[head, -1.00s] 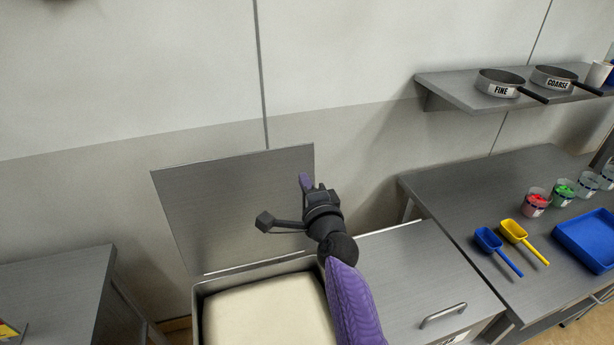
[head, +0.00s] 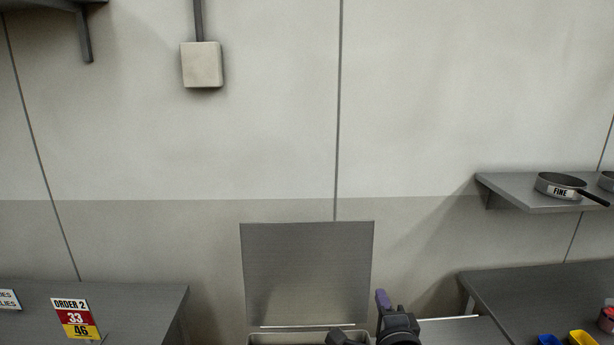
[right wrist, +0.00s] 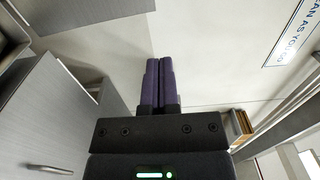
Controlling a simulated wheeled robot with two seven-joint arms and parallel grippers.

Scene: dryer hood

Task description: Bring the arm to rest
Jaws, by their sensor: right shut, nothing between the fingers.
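My right gripper (head: 382,300) is at the bottom edge of the head view, just right of the raised grey lid (head: 307,272) of a bin. Its purple fingers point up and hold nothing. In the right wrist view the two purple fingers (right wrist: 158,85) lie side by side, pressed together. The bin's rim (head: 300,338) shows only as a thin strip at the bottom of the head view, and its contents are hidden below the frame. My left gripper does not show.
A grey table with an order 2 card (head: 76,318) stands at left. At right are another table (head: 540,290) and a wall shelf (head: 520,198) with a pan marked FINE (head: 560,187). A box (head: 202,65) hangs on the wall. Free air lies above the lid.

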